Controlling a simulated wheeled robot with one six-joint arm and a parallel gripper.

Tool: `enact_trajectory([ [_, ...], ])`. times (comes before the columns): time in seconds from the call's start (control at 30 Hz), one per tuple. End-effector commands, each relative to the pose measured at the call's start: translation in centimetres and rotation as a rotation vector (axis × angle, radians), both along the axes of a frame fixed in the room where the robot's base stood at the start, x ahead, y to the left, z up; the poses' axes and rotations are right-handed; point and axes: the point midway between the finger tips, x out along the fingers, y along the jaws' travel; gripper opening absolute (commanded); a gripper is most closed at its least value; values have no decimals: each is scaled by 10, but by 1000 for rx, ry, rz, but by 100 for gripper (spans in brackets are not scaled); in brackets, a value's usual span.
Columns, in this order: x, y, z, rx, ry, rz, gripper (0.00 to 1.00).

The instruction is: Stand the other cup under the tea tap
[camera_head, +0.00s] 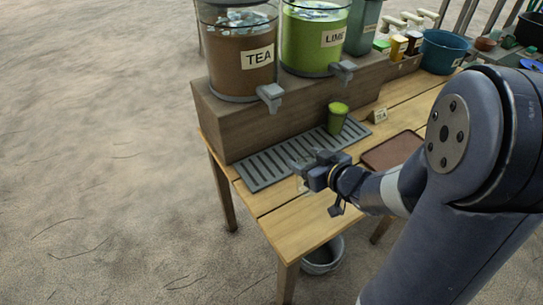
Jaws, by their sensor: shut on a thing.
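The tea dispenser (238,60) is a clear tank of brown drink with a TEA label. Its grey tap (271,95) juts out over the slatted drip tray (262,172). A green cup (338,118) stands upright on the tray, near the lime tap (343,71). My gripper (305,171) is low, over the tray's front edge, right of and nearer than the tea tap. It is shut on a small, pale, see-through thing, seemingly the other cup (303,186); its outline is mostly hidden by the fingers. I cannot tell if it touches the tray.
The lime dispenser (314,38) stands beside the tea one on a wooden riser (225,128). A small TEA card (378,115) and a brown mat (392,152) lie right of the tray. A blue bucket (442,50) stands farther back. The tray below the tea tap looks clear.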

Motion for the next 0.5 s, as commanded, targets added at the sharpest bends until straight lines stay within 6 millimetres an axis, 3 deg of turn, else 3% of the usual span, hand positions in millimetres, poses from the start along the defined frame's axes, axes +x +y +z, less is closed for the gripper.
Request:
enact_trajectory([
  [0.17,17,12,-2,0,-1,1,28],
  [0.5,93,64,-1,0,-1,1,28],
])
